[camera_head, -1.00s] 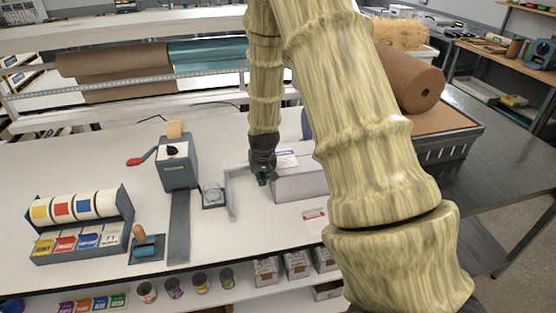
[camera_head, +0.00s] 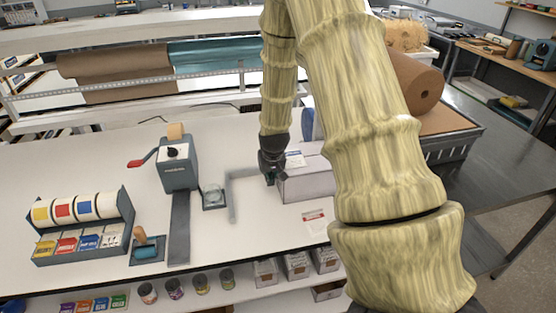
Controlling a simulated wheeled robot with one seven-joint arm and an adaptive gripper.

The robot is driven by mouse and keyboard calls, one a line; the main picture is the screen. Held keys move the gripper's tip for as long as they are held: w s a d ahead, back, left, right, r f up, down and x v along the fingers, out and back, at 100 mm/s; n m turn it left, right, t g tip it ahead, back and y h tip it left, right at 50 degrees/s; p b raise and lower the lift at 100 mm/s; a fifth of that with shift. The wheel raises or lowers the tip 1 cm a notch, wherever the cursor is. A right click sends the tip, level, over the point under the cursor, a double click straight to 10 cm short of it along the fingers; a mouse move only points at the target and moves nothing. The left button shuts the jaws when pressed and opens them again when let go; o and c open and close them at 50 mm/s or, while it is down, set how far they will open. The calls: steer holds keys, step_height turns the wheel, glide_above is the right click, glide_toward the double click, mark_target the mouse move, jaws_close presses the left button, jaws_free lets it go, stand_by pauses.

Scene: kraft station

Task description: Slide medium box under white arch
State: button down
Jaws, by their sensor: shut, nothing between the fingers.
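A pale grey-white box (camera_head: 308,186) with a label on top stands on the white table; it is the largest box I see, and my arm hides its right part. My gripper (camera_head: 271,180) is shut and points down at the box's left side, touching it or very close. Nothing shows between the fingers. A pale L-shaped piece (camera_head: 232,200) is on the table left of my gripper. I cannot tell whether it is part of the white arch; no clear arch shows, and my arm covers the area right of the box.
A red-marked card (camera_head: 314,222) lies in front of the box. Brown paper rolls (camera_head: 115,62) are behind. Small boxes (camera_head: 297,264) sit on a lower shelf.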

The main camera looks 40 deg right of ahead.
steer(key=shift+d, duration=0.1)
stand_by(0.3)
steer(key=shift+s+d+p, duration=0.2)
steer(key=shift+s+d, duration=0.2)
steer(key=shift+d, duration=0.2)
steer(key=shift+s+d+p, duration=0.15)
steer(key=shift+s+d, duration=0.25)
steer(key=shift+d, duration=0.2)
steer(key=shift+s+d, duration=0.1)
steer(key=shift+d, duration=0.05)
steer(key=shift+s+d+p, duration=0.2)
steer(key=shift+s+d, duration=0.15)
steer(key=shift+d, duration=0.25)
steer(key=shift+s+d+p, duration=0.2)
steer(key=shift+s+d, duration=0.15)
steer(key=shift+d, duration=0.2)
steer(key=shift+s+d, duration=0.1)
steer(key=shift+d, duration=0.05)
steer(key=shift+s+d, duration=0.25)
steer(key=shift+d, duration=0.2)
steer(key=shift+w+a, duration=0.1)
steer(key=shift+a, duration=0.05)
steer(key=shift+w+a, duration=0.45)
steer(key=shift+a, duration=0.3)
